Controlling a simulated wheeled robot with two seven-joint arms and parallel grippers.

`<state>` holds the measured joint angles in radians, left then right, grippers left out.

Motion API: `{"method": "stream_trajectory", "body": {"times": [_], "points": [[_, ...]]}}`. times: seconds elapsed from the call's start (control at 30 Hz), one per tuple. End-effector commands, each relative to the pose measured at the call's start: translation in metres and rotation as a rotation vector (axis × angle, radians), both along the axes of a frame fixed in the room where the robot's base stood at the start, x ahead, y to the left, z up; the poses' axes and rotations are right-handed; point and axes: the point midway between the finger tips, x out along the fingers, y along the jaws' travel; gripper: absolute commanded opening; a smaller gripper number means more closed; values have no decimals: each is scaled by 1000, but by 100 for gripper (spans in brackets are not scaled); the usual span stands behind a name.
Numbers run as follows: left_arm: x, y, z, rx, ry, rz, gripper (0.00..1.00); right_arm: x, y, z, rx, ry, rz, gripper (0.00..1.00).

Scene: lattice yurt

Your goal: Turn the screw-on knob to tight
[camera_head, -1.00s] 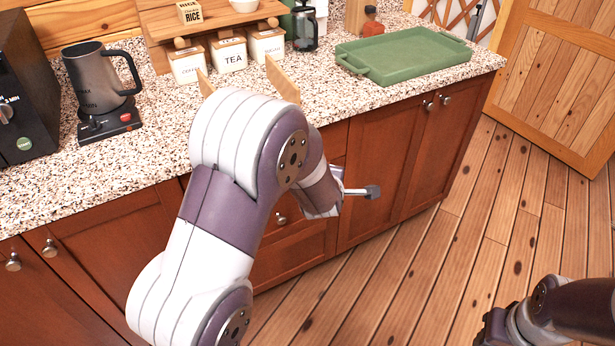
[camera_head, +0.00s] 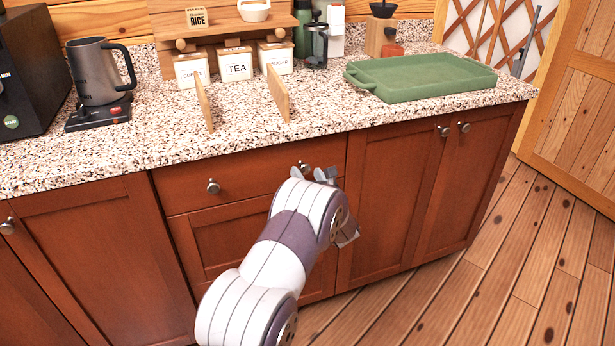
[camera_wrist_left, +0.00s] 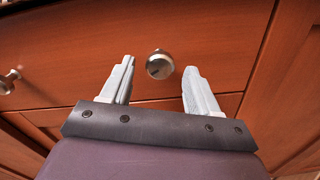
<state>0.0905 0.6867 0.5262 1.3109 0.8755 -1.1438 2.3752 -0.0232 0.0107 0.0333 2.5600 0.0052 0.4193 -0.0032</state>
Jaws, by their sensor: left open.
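A round metal knob (camera_wrist_left: 160,64) sits on the front of a red-brown drawer, just beyond and between the fingertips of my left gripper (camera_wrist_left: 155,72) in the left wrist view. The fingers stand apart, one each side of it, and it seems untouched. In the head view this right-hand drawer knob (camera_head: 304,167) is partly hidden by my left gripper (camera_head: 312,174). The drawer's other knob (camera_head: 213,187) is to the left and also shows at the left edge of the wrist view (camera_wrist_left: 8,80). How tight either knob is cannot be told. My right gripper is out of view.
The drawer (camera_head: 245,176) is closed under a speckled countertop (camera_head: 330,108). The counter holds a kettle (camera_head: 97,72), canisters (camera_head: 236,65), two upright wooden boards (camera_head: 277,92) and a green tray (camera_head: 420,78). The wooden floor (camera_head: 480,265) at right is clear.

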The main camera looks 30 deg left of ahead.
Motion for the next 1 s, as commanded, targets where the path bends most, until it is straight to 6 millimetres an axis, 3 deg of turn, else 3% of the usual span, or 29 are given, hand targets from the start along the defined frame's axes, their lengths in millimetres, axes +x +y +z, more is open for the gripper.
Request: {"method": "stream_trajectory", "body": {"times": [0.3,0.5,1.0], "points": [[4,5,0,1,-1,0,60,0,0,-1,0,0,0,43],[4,5,0,0,0,0,4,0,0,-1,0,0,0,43],[4,5,-2,84,98,0,4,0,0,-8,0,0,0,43]]}}
